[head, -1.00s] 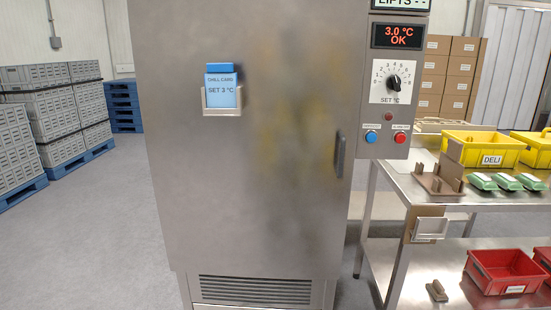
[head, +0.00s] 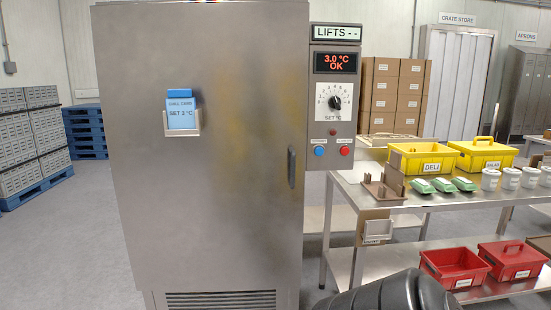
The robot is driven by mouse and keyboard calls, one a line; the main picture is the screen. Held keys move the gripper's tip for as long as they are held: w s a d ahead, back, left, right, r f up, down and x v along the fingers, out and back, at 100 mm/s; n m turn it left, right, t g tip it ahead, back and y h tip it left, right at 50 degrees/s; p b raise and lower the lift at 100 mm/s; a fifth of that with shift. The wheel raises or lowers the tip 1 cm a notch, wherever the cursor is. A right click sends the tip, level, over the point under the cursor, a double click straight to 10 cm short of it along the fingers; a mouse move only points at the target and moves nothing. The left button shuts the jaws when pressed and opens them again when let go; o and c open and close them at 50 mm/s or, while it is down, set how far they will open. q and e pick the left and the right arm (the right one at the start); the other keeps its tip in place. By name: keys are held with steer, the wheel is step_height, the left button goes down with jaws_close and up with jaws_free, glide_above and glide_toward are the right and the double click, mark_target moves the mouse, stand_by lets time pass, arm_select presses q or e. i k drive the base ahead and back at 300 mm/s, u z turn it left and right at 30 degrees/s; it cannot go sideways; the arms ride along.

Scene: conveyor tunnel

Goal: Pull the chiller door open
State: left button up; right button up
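The chiller door (head: 215,215) is a large grey steel panel, shut, filling the left middle of the head view. Its dark upright handle (head: 292,167) is on the door's right edge. A dark rounded part of my own arm shows at the bottom right, in front of the table and below the handle, apart from it. Neither of my grippers is in view.
A control panel (head: 333,100) right of the door reads 3.0 °C OK. A steel table (head: 345,190) stands to the right with a yellow DELI crate (head: 424,158), green packs and red crates (head: 455,267) below. Floor (head: 70,250) is clear at left.

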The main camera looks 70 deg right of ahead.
mark_target(222, 208)
steer(key=z, duration=0.7)
steer(key=i, duration=1.3)
steer(key=z, duration=1.25)
